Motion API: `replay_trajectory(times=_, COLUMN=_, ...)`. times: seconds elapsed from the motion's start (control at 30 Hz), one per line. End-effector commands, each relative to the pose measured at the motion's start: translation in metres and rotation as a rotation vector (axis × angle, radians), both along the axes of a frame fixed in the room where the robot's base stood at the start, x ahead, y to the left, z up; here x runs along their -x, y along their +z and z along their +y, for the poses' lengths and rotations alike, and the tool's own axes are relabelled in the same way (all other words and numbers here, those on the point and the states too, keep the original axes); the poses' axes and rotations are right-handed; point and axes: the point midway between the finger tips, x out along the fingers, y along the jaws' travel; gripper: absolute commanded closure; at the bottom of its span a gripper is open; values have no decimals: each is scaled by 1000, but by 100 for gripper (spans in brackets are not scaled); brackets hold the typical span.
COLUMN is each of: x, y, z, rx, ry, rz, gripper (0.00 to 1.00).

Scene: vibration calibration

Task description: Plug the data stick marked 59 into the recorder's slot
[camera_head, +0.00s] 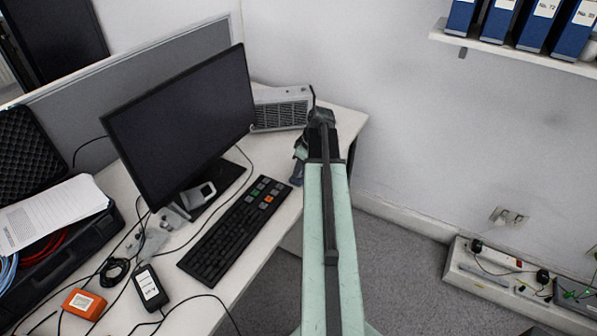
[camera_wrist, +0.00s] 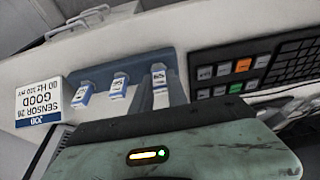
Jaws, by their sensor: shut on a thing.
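My gripper (camera_wrist: 160,94) is shut on a data stick (camera_wrist: 159,75) with a white and blue label, in the wrist view. Its number is small and upside down; it may be 59. The stick is at a blue-grey holder (camera_wrist: 139,65); I cannot tell whether it is still seated. Two more labelled sticks, one in the middle (camera_wrist: 118,86) and one at the left (camera_wrist: 83,95), stand beside it. In the head view my arm hides most of the gripper (camera_head: 300,152) at the desk's right end. A grey vented box (camera_head: 280,109) behind may be the recorder; no slot shows.
A keyboard (camera_head: 227,236) and monitor (camera_head: 181,120) stand left of my arm. An upside-down card reading SENSOR 26 GOOD (camera_wrist: 39,103) is left of the sticks. An orange box (camera_head: 84,303), a black labelled box (camera_head: 150,288) and cables lie at the front left.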

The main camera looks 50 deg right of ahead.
Motion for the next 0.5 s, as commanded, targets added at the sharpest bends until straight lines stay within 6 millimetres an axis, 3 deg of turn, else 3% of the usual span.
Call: replay_trajectory(times=0.5, x=2, y=5, z=0, rx=0, ry=-1, rz=5, gripper=100)
